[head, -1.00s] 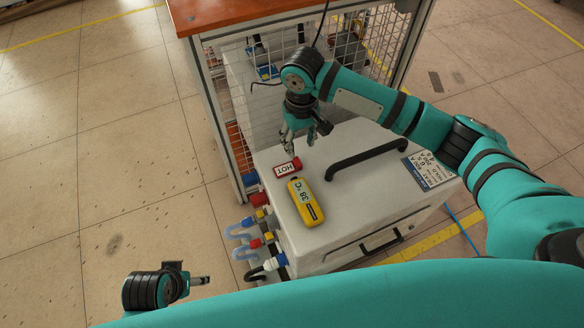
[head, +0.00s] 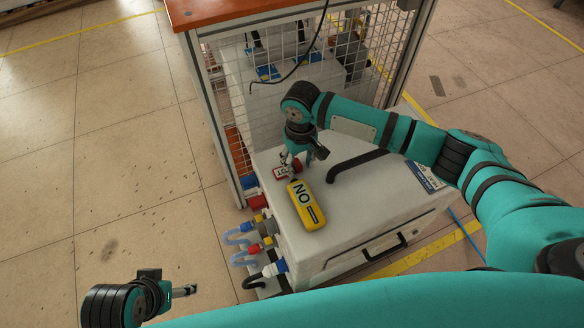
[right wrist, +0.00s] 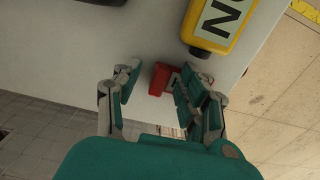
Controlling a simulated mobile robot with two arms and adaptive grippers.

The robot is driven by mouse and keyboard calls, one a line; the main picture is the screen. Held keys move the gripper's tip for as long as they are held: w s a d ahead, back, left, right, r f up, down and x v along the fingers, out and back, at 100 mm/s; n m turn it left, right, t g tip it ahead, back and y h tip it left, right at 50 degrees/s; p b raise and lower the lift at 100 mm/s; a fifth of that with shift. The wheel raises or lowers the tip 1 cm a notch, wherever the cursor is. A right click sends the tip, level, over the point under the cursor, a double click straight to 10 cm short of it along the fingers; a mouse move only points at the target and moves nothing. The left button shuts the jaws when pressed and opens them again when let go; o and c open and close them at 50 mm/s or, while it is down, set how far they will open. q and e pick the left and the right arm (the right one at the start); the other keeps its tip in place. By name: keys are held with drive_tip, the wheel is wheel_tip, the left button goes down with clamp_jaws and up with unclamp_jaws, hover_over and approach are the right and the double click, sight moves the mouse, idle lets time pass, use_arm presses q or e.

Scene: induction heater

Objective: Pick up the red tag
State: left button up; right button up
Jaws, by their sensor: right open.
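The red tag (head: 280,173), with a white label, lies on the light grey heater box near its left back edge. My right gripper (head: 294,167) is low over the tag, pointing down and covering part of it in the head view. In the right wrist view the tag (right wrist: 160,79) shows between the spread fingers of the open gripper (right wrist: 158,84). One finger overlaps the label; I cannot tell whether it touches. My left gripper (head: 184,291) is at the lower left, away from the box; its opening is unclear.
A yellow meter (head: 307,204) reading "NO" lies close beside the tag. A black handle (head: 356,165) rises from the box top (head: 350,205). Hoses and plugs (head: 254,244) stick out at the left side. A mesh-sided bench (head: 222,105) stands behind.

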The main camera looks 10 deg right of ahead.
drive_tip(key=shift+c, duration=0.2)
clamp_jaws()
